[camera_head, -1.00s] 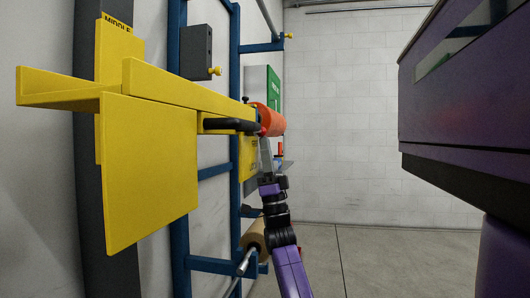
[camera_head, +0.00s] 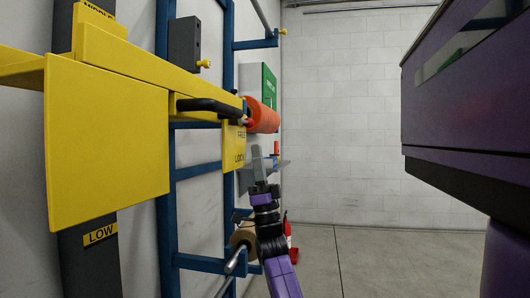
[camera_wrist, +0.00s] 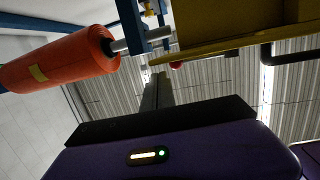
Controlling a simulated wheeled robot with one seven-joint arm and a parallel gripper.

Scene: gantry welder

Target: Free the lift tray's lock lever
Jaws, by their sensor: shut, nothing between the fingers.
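The yellow lift tray (camera_head: 110,130) is on the wall column at the left, by a label reading MIDDLE. A black bent handle (camera_head: 205,104) sticks out along its side. A yellow plate (camera_head: 233,150) at its far end carries FREE above and LOCK below. A small red knob (camera_head: 243,121), apparently the lock lever's end, is near the FREE mark; the lever's shaft is not clear. In the wrist view a red knob (camera_wrist: 176,65) shows below the yellow edge. My gripper (camera_head: 257,150) is shut and empty, below and right of the knob, apart from it.
An orange roll (camera_head: 262,116) sits just behind the plate. Blue rack posts (camera_head: 165,215) and a brown roll (camera_head: 243,237) stand along the left wall. A purple machine body (camera_head: 460,130) fills the right. The floor between (camera_head: 360,260) is clear.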

